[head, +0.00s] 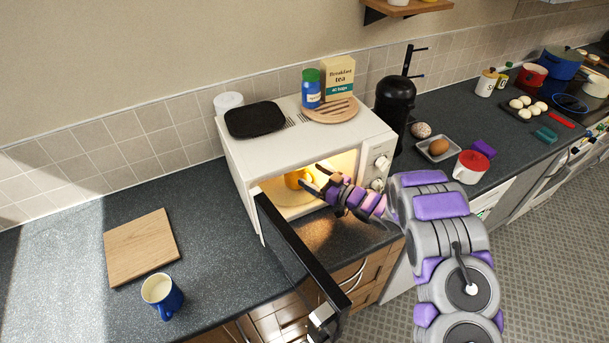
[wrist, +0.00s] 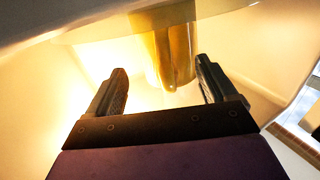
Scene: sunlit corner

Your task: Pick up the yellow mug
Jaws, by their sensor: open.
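The yellow mug (head: 294,180) sits inside the lit microwave (head: 245,165), whose door (head: 300,265) stands open toward the front. My gripper (head: 317,178) reaches in at the opening, just right of the mug. In the wrist view the mug (wrist: 172,55) is ahead, between and beyond the two fingertips of my gripper (wrist: 160,82). A narrow vertical yellow part, which looks like its handle, faces the gap. The fingers are apart with nothing between them.
A blue mug (head: 162,293) and a wooden board (head: 141,247) lie on the counter at left. A blue jar (head: 311,90), tea box (head: 338,78) and dark pan (head: 255,119) rest on the microwave. The open door and cavity walls bound the space around my arm.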

